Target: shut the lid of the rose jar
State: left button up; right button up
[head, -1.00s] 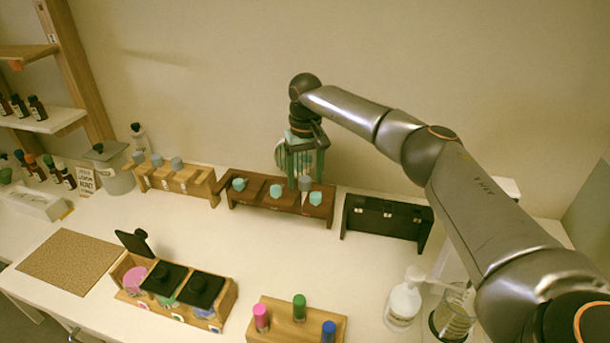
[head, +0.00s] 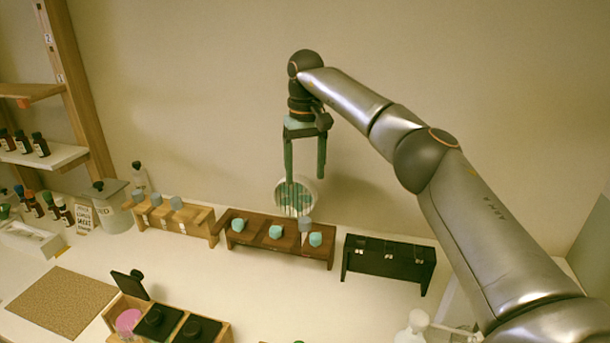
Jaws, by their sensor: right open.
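A wooden box (head: 112,312) with several jars stands at the lower left. Its left jar (head: 127,322) shows pink inside, and its black lid (head: 130,284) stands tilted up, open. Two other black lids (head: 157,322) beside it lie shut. I cannot read labels, so I cannot tell for sure which jar is the rose one. My right gripper (head: 305,178) is open and empty, pointing down above the dark wooden rack at the back, well away from the box. My left gripper is not in view.
The dark wooden rack (head: 262,247) holds several teal-capped bottles. A lighter rack (head: 200,226) stands left of it and a black rack (head: 386,269) right. A cork mat (head: 60,300) lies at left. The table between box and racks is clear.

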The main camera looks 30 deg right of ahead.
aim_at(131, 285)
jog(key=k+j, duration=0.8)
jog(key=k, duration=0.05)
